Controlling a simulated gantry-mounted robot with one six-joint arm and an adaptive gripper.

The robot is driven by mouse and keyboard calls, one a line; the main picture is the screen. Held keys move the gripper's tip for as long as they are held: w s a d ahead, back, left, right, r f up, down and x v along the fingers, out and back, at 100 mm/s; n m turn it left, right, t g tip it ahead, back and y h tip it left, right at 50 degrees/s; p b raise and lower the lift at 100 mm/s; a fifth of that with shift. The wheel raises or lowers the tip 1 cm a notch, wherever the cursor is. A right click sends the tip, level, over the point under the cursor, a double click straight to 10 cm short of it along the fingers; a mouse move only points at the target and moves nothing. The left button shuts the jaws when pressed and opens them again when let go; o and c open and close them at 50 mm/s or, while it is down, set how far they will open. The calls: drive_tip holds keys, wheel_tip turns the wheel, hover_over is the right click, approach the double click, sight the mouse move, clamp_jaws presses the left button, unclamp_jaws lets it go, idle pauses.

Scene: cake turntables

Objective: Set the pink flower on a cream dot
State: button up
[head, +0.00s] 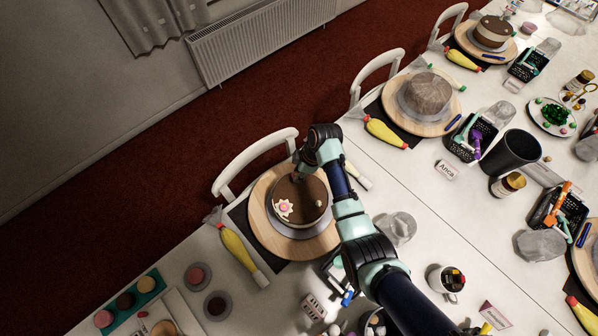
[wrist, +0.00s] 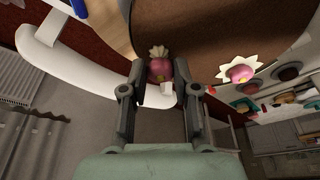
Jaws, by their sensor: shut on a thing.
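A brown chocolate cake (head: 305,190) stands on a turntable with a round wooden board (head: 262,218). A pink flower with pale petals (head: 283,207) sits on the cake's left part; what looks like this one also shows at right in the wrist view (wrist: 238,73). A small cream dot (head: 318,203) shows on the cake's top. My gripper (wrist: 160,78) is shut on another pink flower (wrist: 159,67), its pale petals pointing toward the brown cake. In the head view my gripper (head: 297,176) is at the cake's far edge, and the held flower is hidden. I cannot tell whether it touches the cake.
A yellow piping bag (head: 238,250) lies left of the board. A white chair (head: 250,160) stands behind the cake at the table edge. Macarons (head: 146,284) on a teal tray lie at front left. Cups, a clear bag and a name card crowd the right near my arm.

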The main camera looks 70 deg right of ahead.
drive_tip(key=shift+f, duration=0.65)
drive_tip(key=shift+f, duration=0.15)
drive_tip(key=o, duration=0.8)
drive_tip(key=shift+c, duration=0.2)
drive_tip(key=p+v, duration=0.1)
drive_tip(key=v, duration=1.1)
drive_tip(key=shift+r+p, duration=0.2)
drive_tip(key=shift+p, duration=0.1)
